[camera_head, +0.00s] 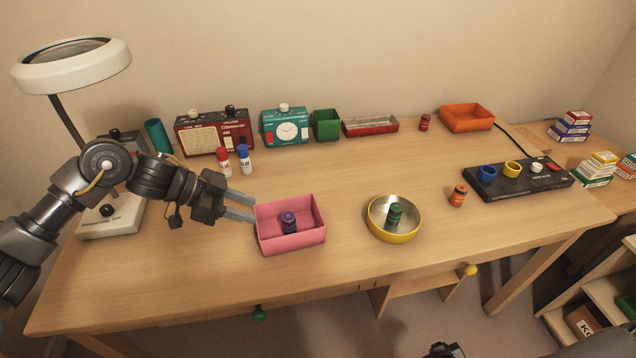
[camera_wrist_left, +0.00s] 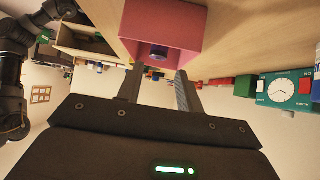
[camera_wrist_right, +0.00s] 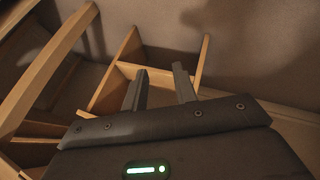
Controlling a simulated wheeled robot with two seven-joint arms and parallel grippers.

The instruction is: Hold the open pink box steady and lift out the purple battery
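The open pink box (camera_head: 291,240) stands on the desk left of centre. The purple battery (camera_head: 289,222) stands upright inside it; its top also shows in the left wrist view (camera_wrist_left: 158,52). My left gripper (camera_head: 254,207) is open at the box's left side, its fingers pointing at the box wall. In the left wrist view the fingers (camera_wrist_left: 160,82) are spread and empty, with the pink box (camera_wrist_left: 160,22) just ahead of them. I cannot tell whether a fingertip touches the wall. My right gripper (camera_wrist_right: 160,85) is open and empty, away from the desk, facing wooden shelving and the floor.
A yellow bowl (camera_head: 396,237) with a green battery (camera_head: 394,213) stands right of the box. Glue bottles (camera_head: 224,161), radio and clock stand behind. The desk between is clear.

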